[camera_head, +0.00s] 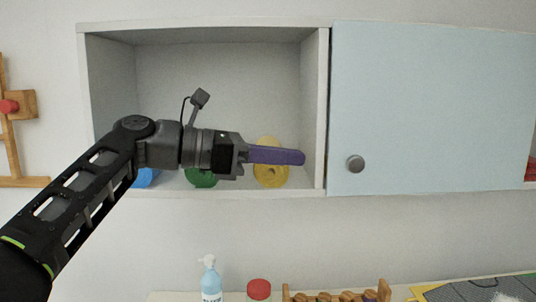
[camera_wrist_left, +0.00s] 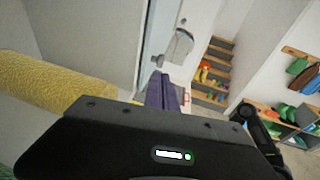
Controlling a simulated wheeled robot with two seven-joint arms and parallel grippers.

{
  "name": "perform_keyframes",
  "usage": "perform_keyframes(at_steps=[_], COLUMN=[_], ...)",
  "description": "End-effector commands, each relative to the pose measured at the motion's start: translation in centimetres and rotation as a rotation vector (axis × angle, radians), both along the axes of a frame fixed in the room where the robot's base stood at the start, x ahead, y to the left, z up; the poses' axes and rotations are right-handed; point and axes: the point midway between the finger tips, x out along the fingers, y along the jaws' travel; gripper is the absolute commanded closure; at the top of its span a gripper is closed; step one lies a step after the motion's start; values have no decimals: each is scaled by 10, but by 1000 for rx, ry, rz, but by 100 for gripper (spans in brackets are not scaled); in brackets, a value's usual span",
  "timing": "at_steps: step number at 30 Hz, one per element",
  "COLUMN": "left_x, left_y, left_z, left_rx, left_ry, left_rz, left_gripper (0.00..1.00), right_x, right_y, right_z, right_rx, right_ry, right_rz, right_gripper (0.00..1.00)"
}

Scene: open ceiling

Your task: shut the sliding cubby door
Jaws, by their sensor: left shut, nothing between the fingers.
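The light blue sliding door (camera_head: 430,105) covers the right part of the white wall cubby (camera_head: 205,26); the left compartment stands open. A round grey knob (camera_head: 355,163) sits low near the door's left edge. In the left wrist view the door (camera_wrist_left: 158,30) shows edge-on with its knob (camera_wrist_left: 157,61) beyond my fingers. My left gripper (camera_head: 302,157) has purple fingers, shut and empty, pointing right in front of the open compartment, left of the divider and the knob. The fingers also show in the left wrist view (camera_wrist_left: 162,92). My right gripper is not in view.
Blue, green and yellow rolls (camera_head: 270,165) lie in the open compartment behind my left arm. Below are a pump bottle (camera_head: 210,282), a red-lidded jar (camera_head: 259,289) and a wooden rack (camera_head: 337,296). A wooden wall rack (camera_head: 12,130) is at left.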

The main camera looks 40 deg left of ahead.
Motion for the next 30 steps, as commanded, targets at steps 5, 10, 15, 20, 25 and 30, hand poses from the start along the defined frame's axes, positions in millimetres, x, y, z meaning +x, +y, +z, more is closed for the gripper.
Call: perform_keyframes(at_steps=[5, 10, 15, 20, 25, 30], left_x=[27, 47, 58, 61, 61, 62], left_y=[-27, -45, -55, -56, -56, -58], left_z=[-5, -9, -12, -13, -13, -13], left_rx=[1, 0, 1, 0, 0, 1], left_ry=[3, 2, 1, 0, 0, 1], left_rz=[-5, -3, -1, 0, 0, 0], left_gripper=[100, 100, 100, 100, 100, 100], right_x=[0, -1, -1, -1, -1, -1], right_y=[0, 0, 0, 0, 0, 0], right_z=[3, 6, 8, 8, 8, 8], right_rx=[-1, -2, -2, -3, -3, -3], right_ry=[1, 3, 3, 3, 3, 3], right_rz=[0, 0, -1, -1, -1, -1], right_gripper=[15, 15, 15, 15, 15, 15])
